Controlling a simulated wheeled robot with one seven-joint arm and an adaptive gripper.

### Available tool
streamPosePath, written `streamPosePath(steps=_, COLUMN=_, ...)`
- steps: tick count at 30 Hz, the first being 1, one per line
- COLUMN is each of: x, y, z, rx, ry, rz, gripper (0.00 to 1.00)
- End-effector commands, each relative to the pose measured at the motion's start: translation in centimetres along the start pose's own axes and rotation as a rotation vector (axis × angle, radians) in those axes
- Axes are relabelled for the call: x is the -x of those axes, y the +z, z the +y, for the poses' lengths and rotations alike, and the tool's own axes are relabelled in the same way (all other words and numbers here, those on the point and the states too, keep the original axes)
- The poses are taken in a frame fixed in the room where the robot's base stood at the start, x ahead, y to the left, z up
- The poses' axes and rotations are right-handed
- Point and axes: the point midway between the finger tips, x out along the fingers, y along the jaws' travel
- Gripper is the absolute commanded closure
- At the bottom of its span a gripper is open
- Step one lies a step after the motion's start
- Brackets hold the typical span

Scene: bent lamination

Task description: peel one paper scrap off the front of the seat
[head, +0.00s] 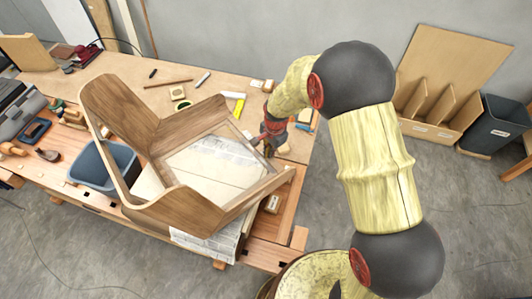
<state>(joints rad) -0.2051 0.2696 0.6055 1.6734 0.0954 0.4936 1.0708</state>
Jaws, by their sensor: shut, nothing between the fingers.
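The bent wooden seat (185,208) lies on the workbench, with an upright curved back at the left and an open frame at the right. Newsprint (215,160) shows inside the frame; whether it is stuck to the wood or lies beneath cannot be told. No separate small paper scrap can be made out on the seat's front. My gripper (267,151), dark with red parts, is shut and empty at the frame's right edge. Whether it touches the wood is unclear, and my arm hides some of the bench behind it.
The wooden bench (130,70) carries tools, a yellow strip (239,109) and small blocks. A blue-grey bin (105,167) stands left of the seat. More newsprint (208,246) hangs below the seat's front. At right are a divided wooden rack (430,108) and a dark bin (494,124).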

Motion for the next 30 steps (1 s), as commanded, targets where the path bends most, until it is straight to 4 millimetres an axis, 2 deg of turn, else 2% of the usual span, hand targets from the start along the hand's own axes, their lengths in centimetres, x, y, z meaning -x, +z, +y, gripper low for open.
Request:
streamPosePath(steps=11, x=0.6, y=0.0, z=-0.1, rx=0.0, ry=0.0, rz=0.0, gripper=1.0)
streamPosePath(steps=30, x=4.7, y=0.0, z=-0.6, rx=0.0, ry=-0.001, rz=0.0, gripper=1.0)
